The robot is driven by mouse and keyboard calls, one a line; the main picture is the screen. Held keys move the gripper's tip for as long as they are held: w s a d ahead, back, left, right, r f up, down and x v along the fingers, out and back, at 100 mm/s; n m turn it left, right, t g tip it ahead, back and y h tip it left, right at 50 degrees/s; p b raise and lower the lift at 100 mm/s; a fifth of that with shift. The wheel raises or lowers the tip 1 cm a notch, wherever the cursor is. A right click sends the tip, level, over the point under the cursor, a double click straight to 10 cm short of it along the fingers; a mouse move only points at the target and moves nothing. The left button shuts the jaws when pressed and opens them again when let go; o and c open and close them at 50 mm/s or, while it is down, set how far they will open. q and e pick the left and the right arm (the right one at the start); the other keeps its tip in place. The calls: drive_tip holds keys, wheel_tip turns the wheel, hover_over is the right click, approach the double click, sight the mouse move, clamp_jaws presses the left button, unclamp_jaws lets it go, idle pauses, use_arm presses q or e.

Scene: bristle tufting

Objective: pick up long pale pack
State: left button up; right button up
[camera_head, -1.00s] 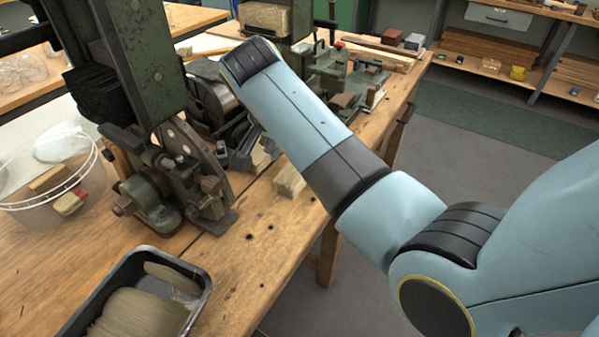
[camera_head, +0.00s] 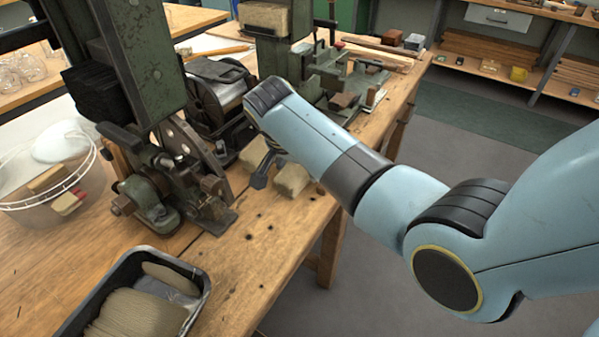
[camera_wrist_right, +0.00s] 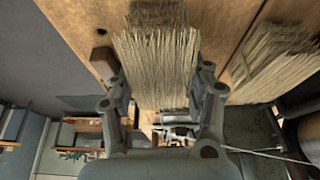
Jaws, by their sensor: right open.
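A pale bristle pack (camera_head: 292,179) lies on the workbench near its right edge, partly hidden by my right arm. In the right wrist view the pale pack (camera_wrist_right: 156,62) sits between the two fingers of my right gripper (camera_wrist_right: 157,78), which is open. The fingers stand on either side of it; I cannot tell whether they touch it. A second pale pack (camera_wrist_right: 275,62) lies outside the fingers, on the right. It also shows in the head view (camera_head: 254,153), left of the dark finger of my right gripper (camera_head: 264,172). My left gripper is not in view.
A green machine (camera_head: 150,195) stands on the workbench (camera_head: 262,240) left of the packs. A black tray (camera_head: 200,292) of bristle bundles is at the front, a clear bucket (camera_head: 45,205) at the left. Green fixtures (camera_head: 335,72) stand behind. Bare wood lies in front of the packs.

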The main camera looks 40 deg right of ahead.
drive_tip(key=shift+f, duration=0.25)
drive_tip(key=shift+c, duration=0.4)
drive_tip(key=c, duration=0.9)
